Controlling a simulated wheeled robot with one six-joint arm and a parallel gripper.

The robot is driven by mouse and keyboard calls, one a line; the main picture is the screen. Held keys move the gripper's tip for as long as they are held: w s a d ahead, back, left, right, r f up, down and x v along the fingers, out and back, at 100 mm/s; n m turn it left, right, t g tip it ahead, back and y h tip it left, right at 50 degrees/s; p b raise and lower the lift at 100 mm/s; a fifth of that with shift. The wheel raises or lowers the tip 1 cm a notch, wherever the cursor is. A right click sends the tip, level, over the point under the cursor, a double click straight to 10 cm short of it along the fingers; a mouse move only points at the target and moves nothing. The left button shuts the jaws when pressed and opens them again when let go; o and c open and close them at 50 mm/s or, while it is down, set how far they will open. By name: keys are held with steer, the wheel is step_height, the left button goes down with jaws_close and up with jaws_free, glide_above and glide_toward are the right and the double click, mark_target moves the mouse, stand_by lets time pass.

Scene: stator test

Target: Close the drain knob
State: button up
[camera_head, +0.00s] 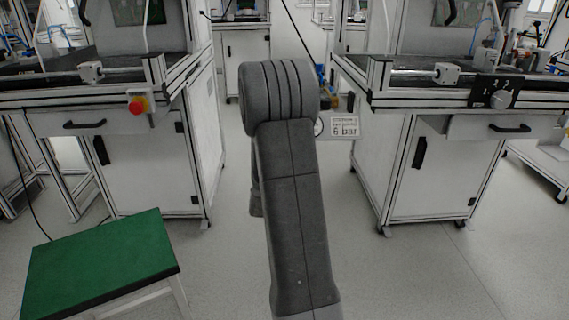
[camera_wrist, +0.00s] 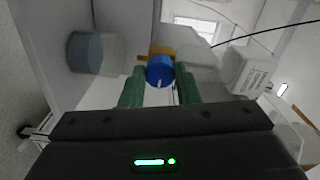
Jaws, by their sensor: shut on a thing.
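The drain knob is a small blue round knob (camera_wrist: 160,70) in the upper middle of the wrist view, with a brass-coloured part behind it. My gripper (camera_wrist: 160,82) has its two green fingers on either side of the knob and is shut on it. In the head view my arm reaches forward, and its upper part hides the gripper and the knob. A round gauge (camera_head: 319,127) and a white label reading 6 bar (camera_head: 344,128) show just right of my arm.
White benches stand left (camera_head: 150,150) and right (camera_head: 440,170), with an aisle between them. A red and yellow stop button (camera_head: 138,104) is on the left bench. A green-topped stool (camera_head: 100,262) stands front left. A grey cylinder (camera_wrist: 85,52) is left of the knob in the wrist view.

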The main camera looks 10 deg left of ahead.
stand_by(0.5)
steer(key=o, duration=1)
steer(key=shift+c, duration=0.2)
steer(key=p+v, duration=0.1)
steer(key=v, duration=1.2)
steer(key=shift+s+p, duration=0.35)
steer(key=shift+s, duration=0.05)
steer(key=shift+d, duration=0.1)
steer(key=b+x, duration=0.1)
steer(key=x, duration=1.2)
steer(key=shift+w+b, duration=0.35)
steer(key=shift+w, duration=0.05)
